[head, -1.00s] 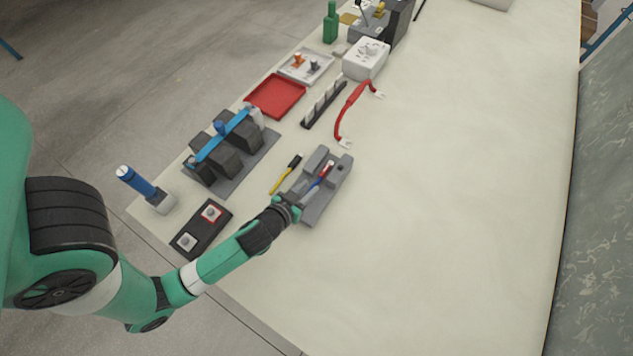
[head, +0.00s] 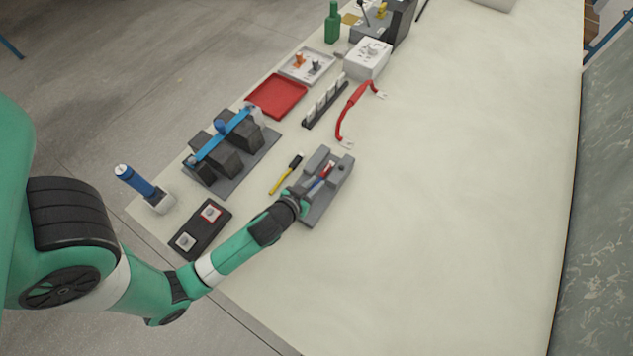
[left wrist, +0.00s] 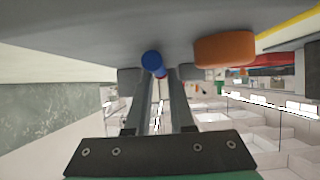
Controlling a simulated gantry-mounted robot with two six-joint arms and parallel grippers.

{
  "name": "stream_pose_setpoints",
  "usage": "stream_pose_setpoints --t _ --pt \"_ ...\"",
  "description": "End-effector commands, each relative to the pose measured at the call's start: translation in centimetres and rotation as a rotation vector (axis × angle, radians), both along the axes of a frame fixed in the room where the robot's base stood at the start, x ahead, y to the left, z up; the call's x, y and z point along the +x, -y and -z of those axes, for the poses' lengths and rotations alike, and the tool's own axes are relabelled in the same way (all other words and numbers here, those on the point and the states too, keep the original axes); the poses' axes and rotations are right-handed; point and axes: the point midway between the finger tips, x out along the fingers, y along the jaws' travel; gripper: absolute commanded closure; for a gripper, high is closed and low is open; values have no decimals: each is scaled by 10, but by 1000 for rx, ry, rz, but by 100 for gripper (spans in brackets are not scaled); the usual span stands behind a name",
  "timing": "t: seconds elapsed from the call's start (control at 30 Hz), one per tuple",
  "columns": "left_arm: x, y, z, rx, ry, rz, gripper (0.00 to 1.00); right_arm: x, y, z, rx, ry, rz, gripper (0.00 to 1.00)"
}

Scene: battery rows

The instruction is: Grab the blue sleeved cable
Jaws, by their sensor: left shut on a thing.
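The blue sleeved cable (head: 315,183) lies over the grey cradle (head: 318,211), with a red part toward its far end. In the left wrist view a round blue end (left wrist: 152,60) shows between my fingertips, with a little red behind it. My left gripper (head: 303,194) is at the near end of the cable, low over the cradle, and is shut on the cable. The hand hides part of the cable and of the cradle in the head view. My right gripper is not in view.
A yellow-handled tool (head: 284,176) lies just left of the cradle. Battery blocks with a blue bar (head: 224,136), a black switch panel (head: 200,231) and a blue cylinder tool (head: 134,180) stand further left. A red cable (head: 342,121) lies beyond. The table's right side is clear.

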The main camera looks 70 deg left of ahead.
Motion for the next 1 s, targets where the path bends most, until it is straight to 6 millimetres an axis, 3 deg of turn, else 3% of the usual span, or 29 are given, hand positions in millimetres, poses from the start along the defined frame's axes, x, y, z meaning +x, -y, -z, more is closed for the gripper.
stream_pose_setpoints --t 0.17,0.37,0.63,0.8,1.0 --pt "0 0 -7 0 1 0 100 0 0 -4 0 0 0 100" --pt "0 0 -36 1 3 0 100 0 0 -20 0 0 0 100" --pt "-31 -51 -105 0 7 -17 100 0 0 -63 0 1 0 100" --pt "-52 -86 -114 1 4 -15 100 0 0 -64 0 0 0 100" --pt "-68 -113 -127 2 2 -8 100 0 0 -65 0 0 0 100"
